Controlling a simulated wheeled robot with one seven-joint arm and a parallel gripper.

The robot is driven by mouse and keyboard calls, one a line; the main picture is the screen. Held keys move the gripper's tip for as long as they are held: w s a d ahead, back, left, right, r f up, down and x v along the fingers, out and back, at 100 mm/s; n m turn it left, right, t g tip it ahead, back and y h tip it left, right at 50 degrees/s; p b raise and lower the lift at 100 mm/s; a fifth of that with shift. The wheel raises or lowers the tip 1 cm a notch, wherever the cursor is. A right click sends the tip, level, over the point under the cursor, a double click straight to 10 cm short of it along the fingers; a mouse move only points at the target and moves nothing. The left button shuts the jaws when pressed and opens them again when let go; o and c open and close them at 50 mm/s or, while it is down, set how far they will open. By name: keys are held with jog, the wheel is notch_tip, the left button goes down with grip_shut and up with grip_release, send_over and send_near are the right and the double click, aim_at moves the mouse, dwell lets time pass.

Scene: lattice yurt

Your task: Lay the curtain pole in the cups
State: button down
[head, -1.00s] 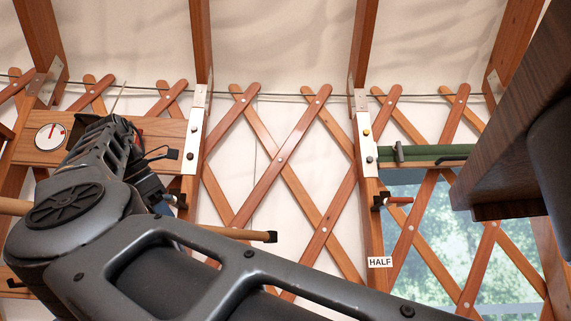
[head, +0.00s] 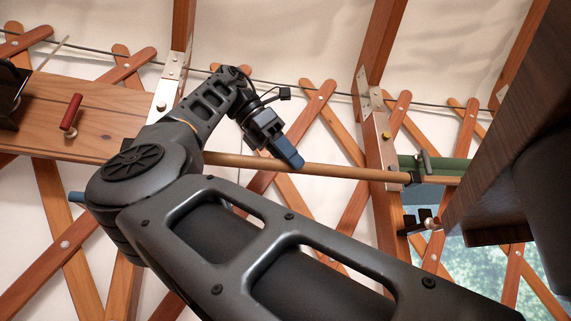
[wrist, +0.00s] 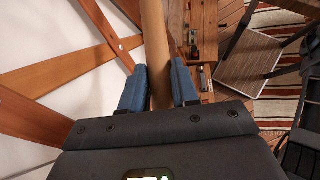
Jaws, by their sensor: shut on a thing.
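The curtain pole (head: 330,171) is a long pale wooden rod, near level in the head view and dipping slightly to the right. Its dark-capped right end is in front of the right post, above a dark bracket cup (head: 420,222) and apart from it in the picture. My gripper (head: 288,158) has blue fingers and is shut on the pole. In the wrist view the pole (wrist: 154,45) runs between the two fingers of my gripper (wrist: 158,72). My arm hides the pole's left part, and I cannot make out the left cup.
A wooden post (head: 378,145) with a metal plate stands at the right. A green roll (head: 440,164) lies behind the pole's right end. A dark wooden cabinet (head: 500,130) juts in at the right. A board with a red handle (head: 70,115) is at the left.

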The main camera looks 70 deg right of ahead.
jog(key=shift+s+d+r, duration=0.15)
jog(key=shift+r, duration=0.1)
dwell(0.3)
notch_tip(320, 180, down, 6)
jog(key=b, duration=0.4)
jog(key=shift+r, duration=0.1)
jog(key=shift+p, duration=0.85)
dwell(1.8)
jog(key=shift+f+b, duration=1.2)
jog(key=shift+f, duration=0.8)
jog(key=c, duration=0.8)
grip_release()
